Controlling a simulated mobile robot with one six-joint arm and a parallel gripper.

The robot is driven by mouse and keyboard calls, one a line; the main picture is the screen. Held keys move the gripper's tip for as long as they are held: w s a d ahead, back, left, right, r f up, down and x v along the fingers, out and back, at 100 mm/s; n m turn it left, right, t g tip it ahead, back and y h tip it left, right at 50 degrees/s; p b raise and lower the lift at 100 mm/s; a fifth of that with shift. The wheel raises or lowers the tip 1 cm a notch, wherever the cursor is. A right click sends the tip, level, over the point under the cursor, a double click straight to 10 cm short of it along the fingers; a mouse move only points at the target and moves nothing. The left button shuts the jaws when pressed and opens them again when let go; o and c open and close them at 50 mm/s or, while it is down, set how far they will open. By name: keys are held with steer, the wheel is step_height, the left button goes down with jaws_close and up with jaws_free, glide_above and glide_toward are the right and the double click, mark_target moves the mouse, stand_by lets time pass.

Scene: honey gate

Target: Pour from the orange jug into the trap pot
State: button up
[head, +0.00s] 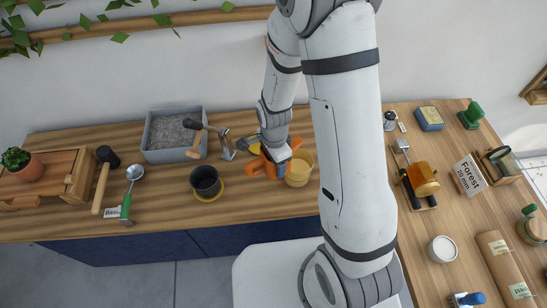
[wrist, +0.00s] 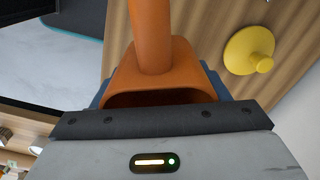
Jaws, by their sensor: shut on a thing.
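The orange jug (head: 254,183) is at the middle of the counter, partly hidden by my arm. My gripper (head: 279,168) is shut on it. In the wrist view the orange jug (wrist: 152,78) fills the space just beyond my jaws (wrist: 155,122). Its tilt and contents cannot be told. A pale yellow pot (head: 299,169) stands just right of my gripper. A black pot (head: 206,180) stands farther left on a yellow round base. I cannot tell which is the trap pot. A yellow knobbed lid (wrist: 249,50) lies near the jug in the wrist view.
A grey tray (head: 149,153) with grey material stands behind the black pot. A mallet (head: 102,182), a green-handled tool (head: 127,200) and a wooden box (head: 45,190) are at left. The right counter holds an amber mug (head: 423,179), a white cup (head: 442,249) and a Forest sign (head: 467,174).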

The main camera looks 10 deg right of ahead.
steer(key=shift+r, duration=0.15)
steer(key=shift+r, duration=1.35)
steer(key=shift+f, duration=0.1)
